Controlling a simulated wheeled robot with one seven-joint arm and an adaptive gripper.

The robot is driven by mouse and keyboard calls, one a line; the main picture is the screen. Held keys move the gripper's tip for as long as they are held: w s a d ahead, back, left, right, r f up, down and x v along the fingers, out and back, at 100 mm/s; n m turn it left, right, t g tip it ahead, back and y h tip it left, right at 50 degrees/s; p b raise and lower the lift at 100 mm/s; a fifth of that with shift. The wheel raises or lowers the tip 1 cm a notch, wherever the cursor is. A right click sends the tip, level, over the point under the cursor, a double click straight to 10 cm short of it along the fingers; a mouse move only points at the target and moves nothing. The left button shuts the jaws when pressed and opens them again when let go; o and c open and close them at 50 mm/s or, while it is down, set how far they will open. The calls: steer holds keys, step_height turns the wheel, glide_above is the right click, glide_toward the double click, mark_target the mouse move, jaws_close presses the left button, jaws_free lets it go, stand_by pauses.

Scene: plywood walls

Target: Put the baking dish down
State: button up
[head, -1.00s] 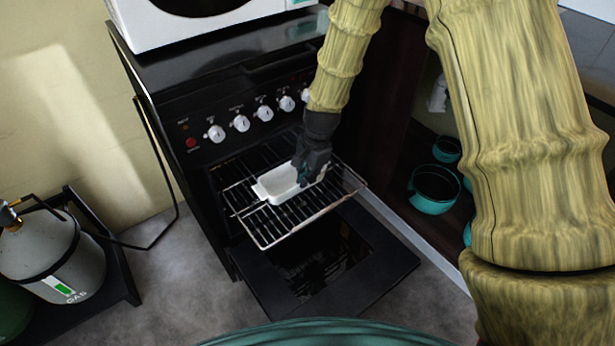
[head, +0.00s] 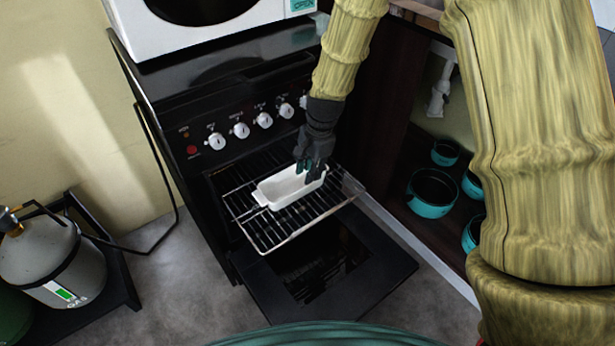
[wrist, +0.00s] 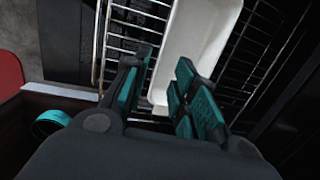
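The white baking dish (head: 285,190) sits upright on the wire rack (head: 262,238) pulled out of the oven. It looks empty, and in the wrist view the dish (wrist: 193,40) stretches away beyond my fingers. My gripper (head: 311,166) is at the dish's right end, with its fingers pointing down. In the wrist view my gripper (wrist: 162,88) has its teal-padded fingers spread apart, with a gap between them and the dish's near end showing there. Whether a finger touches the dish is hard to tell.
The black oven (head: 235,110) has its door (head: 340,275) lowered below the rack. A white microwave (head: 215,38) stands on top. Teal pots (head: 432,190) fill the open cupboard at right. A gas cylinder (head: 55,262) stands at left, with bare floor between it and the oven.

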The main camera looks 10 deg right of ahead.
step_height(320, 180, up, 6)
steer(key=d+p, duration=0.1)
steer(key=shift+s+r, duration=0.2)
steer(key=shift+c, duration=0.4)
stand_by(0.8)
